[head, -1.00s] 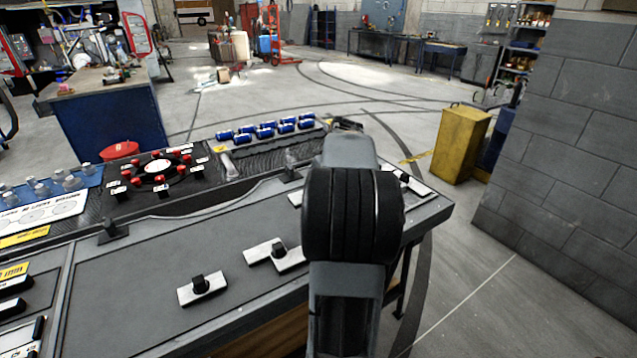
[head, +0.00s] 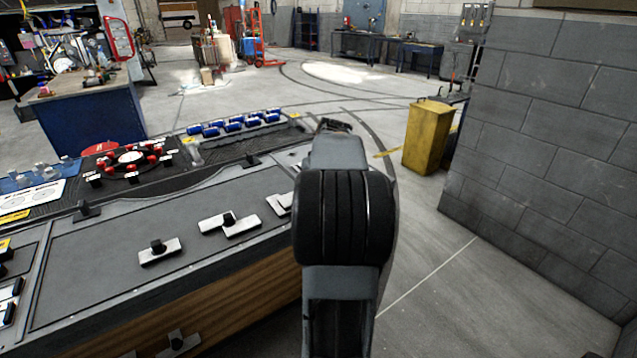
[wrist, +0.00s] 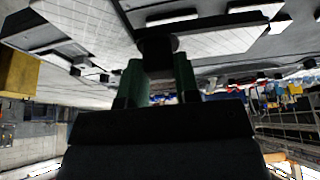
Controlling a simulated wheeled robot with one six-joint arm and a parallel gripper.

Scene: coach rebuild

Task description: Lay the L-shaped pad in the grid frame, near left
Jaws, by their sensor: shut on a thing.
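In the wrist view my gripper (wrist: 157,84) has two green fingers shut on the black knob (wrist: 158,48) of a pale pad (wrist: 215,42). The pad's face has fine grid lines. In the head view my arm hides the held pad and the fingers. Other pale pads with black knobs lie on the dark bench top: a straight one (head: 160,251), a stepped one (head: 230,224) and one partly behind my arm (head: 279,204). I cannot make out the grid frame for certain.
A yellow bin (head: 427,137) and a block wall (head: 550,130) stand right. The floor (head: 450,270) between bench and wall is clear.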

